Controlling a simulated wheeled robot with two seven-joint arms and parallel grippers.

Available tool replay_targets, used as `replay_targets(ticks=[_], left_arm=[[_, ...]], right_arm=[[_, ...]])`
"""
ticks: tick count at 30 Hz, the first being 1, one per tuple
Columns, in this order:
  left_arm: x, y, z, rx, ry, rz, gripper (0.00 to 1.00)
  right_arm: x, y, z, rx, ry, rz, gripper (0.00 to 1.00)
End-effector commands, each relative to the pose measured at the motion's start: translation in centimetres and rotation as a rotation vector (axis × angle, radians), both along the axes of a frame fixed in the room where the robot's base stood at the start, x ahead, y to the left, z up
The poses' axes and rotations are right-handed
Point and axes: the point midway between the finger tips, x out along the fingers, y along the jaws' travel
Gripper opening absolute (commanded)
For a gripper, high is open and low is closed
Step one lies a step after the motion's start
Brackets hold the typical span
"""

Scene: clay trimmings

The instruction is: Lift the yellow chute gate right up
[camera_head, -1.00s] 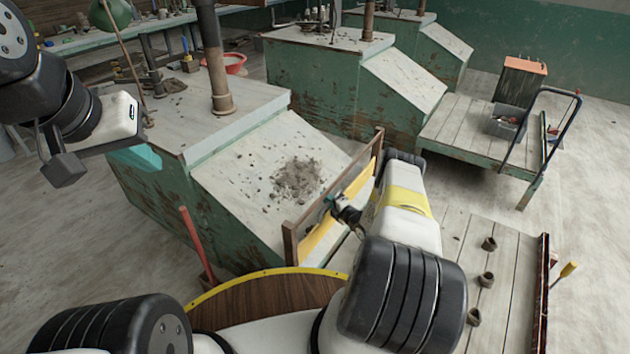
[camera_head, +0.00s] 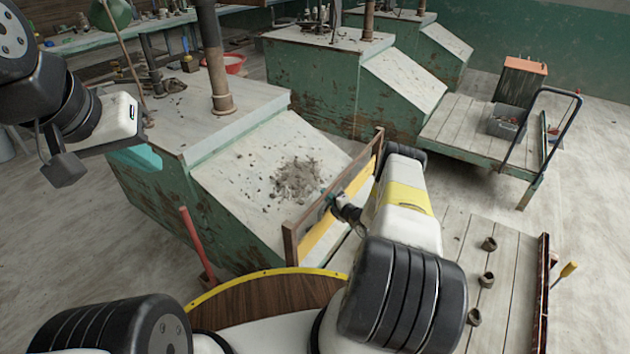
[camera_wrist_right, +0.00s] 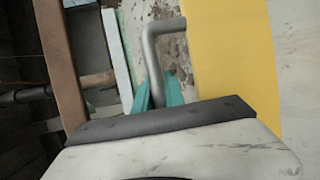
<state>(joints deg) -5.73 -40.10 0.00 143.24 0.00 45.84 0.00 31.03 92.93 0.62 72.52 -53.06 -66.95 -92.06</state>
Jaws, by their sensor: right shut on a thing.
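The yellow chute gate (camera_head: 357,184) stands in a brown wooden frame across the low end of the nearest sloped chute. In the right wrist view the gate (camera_wrist_right: 235,60) is a yellow panel with a bent grey handle (camera_wrist_right: 154,48). My right gripper (camera_head: 330,203) is at the gate's face. Its teal fingers (camera_wrist_right: 158,92) are shut on the handle, and the grip is partly hidden. My left gripper (camera_head: 142,158) hangs at the left over the green bin's edge, away from the gate. Its teal fingers overlap, so its opening is unclear.
Grey clay trimmings (camera_head: 297,180) lie on the chute slope (camera_head: 235,165) behind the gate. A red-handled tool (camera_head: 194,240) leans by the bin. A wooden-topped cart (camera_head: 460,125) stands at the back right. A plank surface (camera_head: 510,265) with small pots is at the right.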

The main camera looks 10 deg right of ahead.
Motion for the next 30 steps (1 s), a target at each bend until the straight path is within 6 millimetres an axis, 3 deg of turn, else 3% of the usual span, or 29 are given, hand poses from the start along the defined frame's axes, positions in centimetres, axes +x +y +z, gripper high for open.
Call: replay_targets(ticks=[1,6,14,15,18,30], left_arm=[[0.0,0.0,0.0,0.000,0.000,0.000,0.00],[0.0,0.0,0.0,0.000,0.000,0.000,0.00],[0.0,0.0,0.0,0.000,0.000,0.000,0.00],[0.0,0.0,0.0,0.000,0.000,0.000,0.00],[0.0,0.0,0.0,0.000,0.000,0.000,0.00],[0.0,0.0,0.0,0.000,0.000,0.000,0.00]], right_arm=[[0.1,-0.2,1.2,-0.001,-0.005,0.000,0.00],[0.1,-0.1,2.9,0.000,-0.005,0.000,0.00],[0.1,-0.1,3.0,0.000,-0.005,-0.002,0.00],[0.1,-0.1,3.0,0.000,-0.005,-0.002,0.16],[0.1,-0.1,3.0,0.000,-0.005,-0.002,0.36],[-0.8,-0.4,3.1,0.002,-0.005,-0.002,0.36]])
